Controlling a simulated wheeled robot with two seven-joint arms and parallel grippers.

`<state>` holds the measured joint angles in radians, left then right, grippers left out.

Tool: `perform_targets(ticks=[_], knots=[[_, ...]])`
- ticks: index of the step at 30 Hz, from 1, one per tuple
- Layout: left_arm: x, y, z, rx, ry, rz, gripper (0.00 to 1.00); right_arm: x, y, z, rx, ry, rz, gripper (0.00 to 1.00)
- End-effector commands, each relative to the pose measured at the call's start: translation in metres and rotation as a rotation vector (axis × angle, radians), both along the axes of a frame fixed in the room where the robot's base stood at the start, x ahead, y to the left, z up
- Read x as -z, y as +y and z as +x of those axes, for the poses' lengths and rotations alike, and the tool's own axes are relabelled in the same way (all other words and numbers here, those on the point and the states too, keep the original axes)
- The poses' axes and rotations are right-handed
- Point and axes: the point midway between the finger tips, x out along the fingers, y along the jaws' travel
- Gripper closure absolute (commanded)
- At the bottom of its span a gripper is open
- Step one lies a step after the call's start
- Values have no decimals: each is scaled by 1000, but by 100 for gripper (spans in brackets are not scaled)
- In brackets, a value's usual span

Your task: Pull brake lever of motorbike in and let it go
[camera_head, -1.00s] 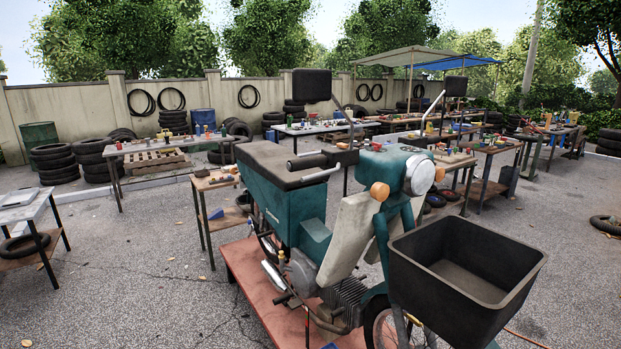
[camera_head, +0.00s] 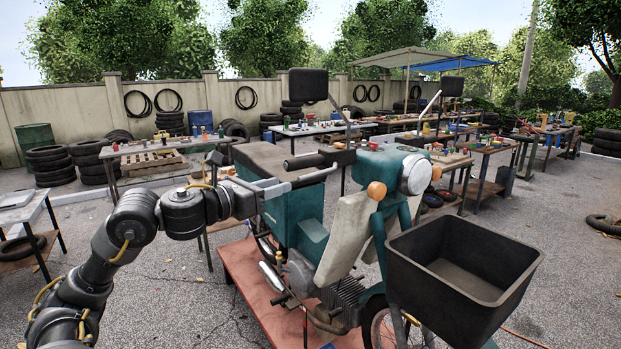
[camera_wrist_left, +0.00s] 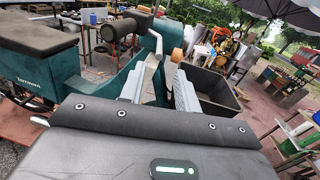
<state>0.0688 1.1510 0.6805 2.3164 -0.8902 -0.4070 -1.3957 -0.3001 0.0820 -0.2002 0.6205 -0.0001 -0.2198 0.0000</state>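The motorbike (camera_head: 300,220) is teal with a black seat and stands side-on on a reddish platform. I cannot tell whether a finger touches the lever. My right gripper is not in view.
A black front basket (camera_head: 465,270) juts out at the right of the motorbike. A mirror (camera_head: 308,84) rises above the handlebar. The reddish platform (camera_head: 250,285) lies under the bike. Worktables with small items stand behind.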

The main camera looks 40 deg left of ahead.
Motion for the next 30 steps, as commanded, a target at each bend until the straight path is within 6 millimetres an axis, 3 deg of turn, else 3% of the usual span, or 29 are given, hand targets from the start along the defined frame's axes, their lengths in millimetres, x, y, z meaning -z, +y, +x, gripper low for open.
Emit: perform_targets(ticks=[8, 21, 30], knots=[[-3, -2, 15, 2, 0, -7, 68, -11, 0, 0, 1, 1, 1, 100], [-4, -11, 86, 0, 1, -13, 68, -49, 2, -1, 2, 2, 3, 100], [0, -14, 107, -1, 2, -8, 68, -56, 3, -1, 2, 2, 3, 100]])
